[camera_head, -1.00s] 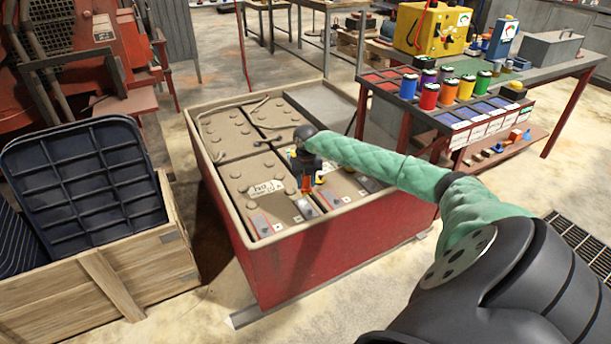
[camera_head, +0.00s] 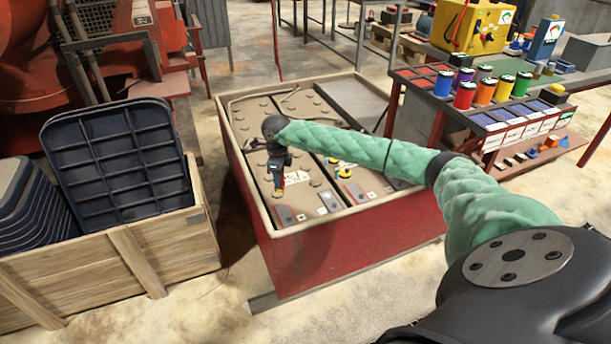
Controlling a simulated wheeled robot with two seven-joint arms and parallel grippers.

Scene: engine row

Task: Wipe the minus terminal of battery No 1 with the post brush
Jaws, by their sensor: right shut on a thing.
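The red battery box (camera_head: 340,246) stands in the middle with several grey-brown batteries in it. A white label (camera_head: 297,178) lies on the near left battery (camera_head: 310,187); its writing is too small to read surely. Grey and reddish terminal pieces (camera_head: 285,215) sit along the near edge. My right gripper (camera_head: 278,178) points down over the left part of that battery, left of the label. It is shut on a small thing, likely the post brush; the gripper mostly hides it. I cannot tell whether it touches the battery. My left gripper is out of view.
A wooden crate (camera_head: 110,268) with dark ribbed trays (camera_head: 118,160) stands close on the left. A bench (camera_head: 490,120) with coloured cans (camera_head: 487,90) and a yellow unit (camera_head: 470,25) stands behind right. My right arm crosses over the box. Floor in front is clear.

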